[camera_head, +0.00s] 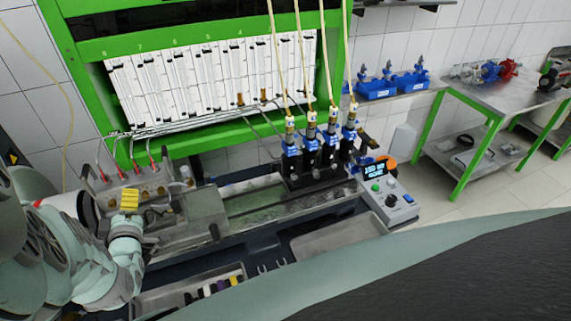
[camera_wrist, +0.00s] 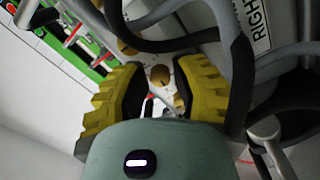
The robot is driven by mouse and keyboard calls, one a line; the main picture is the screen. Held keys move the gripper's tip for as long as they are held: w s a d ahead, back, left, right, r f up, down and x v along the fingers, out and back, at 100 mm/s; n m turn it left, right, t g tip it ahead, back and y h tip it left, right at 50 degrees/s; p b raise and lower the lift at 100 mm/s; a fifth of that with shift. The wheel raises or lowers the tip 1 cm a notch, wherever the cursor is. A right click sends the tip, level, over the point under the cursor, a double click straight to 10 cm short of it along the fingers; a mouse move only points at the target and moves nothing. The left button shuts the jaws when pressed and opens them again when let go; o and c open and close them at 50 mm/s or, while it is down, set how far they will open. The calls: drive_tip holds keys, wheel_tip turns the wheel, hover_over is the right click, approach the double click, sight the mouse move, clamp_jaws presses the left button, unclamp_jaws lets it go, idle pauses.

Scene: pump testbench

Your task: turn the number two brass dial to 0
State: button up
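The grey dial block (camera_head: 150,183) stands at the left end of the bench in the head view, with red-tipped lines on top. A small brass dial (camera_head: 161,190) shows on its front; others are hidden behind my gripper. My gripper (camera_wrist: 160,78), with yellow ridged fingers, is open in front of the dials. It also shows in the head view (camera_head: 129,200). I cannot tell whether a finger touches a dial.
Dark hoses (camera_wrist: 165,40) and a metal fitting (camera_wrist: 264,130) lie close around the fingers in the wrist view. Blue pump injectors (camera_head: 312,145) and a control box (camera_head: 388,197) stand to the right. A grey tray (camera_head: 335,238) is at the bench's front.

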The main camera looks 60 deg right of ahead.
clamp_jaws()
drive_tip(key=shift+m+p, duration=0.35)
drive_tip(key=shift+m, duration=1.15)
drive_tip(key=shift+o, duration=2.4)
unclamp_jaws()
drive_tip(key=shift+s+a, duration=0.1)
drive_tip(key=shift+s, duration=0.05)
drive_tip(key=v, duration=1.1)
drive_tip(key=shift+s+a, duration=0.2)
